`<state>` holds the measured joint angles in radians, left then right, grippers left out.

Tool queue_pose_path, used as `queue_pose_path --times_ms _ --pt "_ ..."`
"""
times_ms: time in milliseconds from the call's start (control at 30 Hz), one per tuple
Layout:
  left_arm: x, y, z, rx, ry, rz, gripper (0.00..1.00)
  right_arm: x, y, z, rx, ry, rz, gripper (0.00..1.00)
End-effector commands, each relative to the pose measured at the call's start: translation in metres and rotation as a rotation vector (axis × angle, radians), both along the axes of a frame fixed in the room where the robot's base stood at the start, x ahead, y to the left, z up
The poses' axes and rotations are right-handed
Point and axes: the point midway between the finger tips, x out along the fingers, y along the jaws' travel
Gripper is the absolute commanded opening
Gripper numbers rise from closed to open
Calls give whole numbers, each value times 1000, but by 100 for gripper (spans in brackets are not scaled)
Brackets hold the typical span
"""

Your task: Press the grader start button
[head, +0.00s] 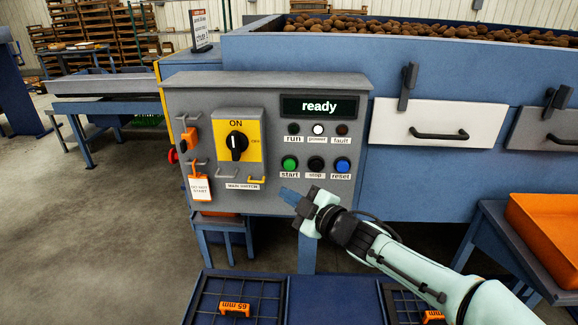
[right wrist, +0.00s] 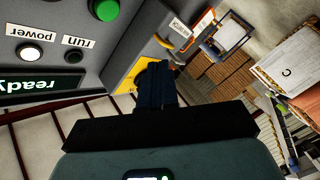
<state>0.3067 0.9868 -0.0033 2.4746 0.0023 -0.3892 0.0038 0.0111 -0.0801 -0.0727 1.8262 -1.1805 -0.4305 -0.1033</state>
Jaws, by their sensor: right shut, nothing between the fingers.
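The green start button (head: 290,164) is at the lower left of the button row on the grey control panel (head: 265,82). It also shows at the top of the right wrist view (right wrist: 105,9). The display (head: 319,107) reads "ready". My right gripper (head: 289,196) is shut and empty. In the head view its fingertips appear just below the start button, in front of the panel's lower edge; the gap to the panel is hard to judge. The black stop button (head: 316,164) and blue reset button (head: 343,165) are to the right. My left gripper is not in view.
The main switch (head: 236,145) has its knob upright toward ON. An orange lock with a tag (head: 199,187) hangs at the panel's left. The white power lamp (head: 318,129) looks lit; run and fault look dark.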

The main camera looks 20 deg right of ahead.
Motion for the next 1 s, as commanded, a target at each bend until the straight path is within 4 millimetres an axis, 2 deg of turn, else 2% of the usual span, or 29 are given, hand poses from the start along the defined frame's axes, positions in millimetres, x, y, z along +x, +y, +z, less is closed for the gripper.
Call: queue_pose_path --times_ms 600,1000 --pt "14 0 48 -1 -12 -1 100 66 -36 2 0 2 -1 0" --pt "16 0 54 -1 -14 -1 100 74 -41 0 1 1 -1 0"
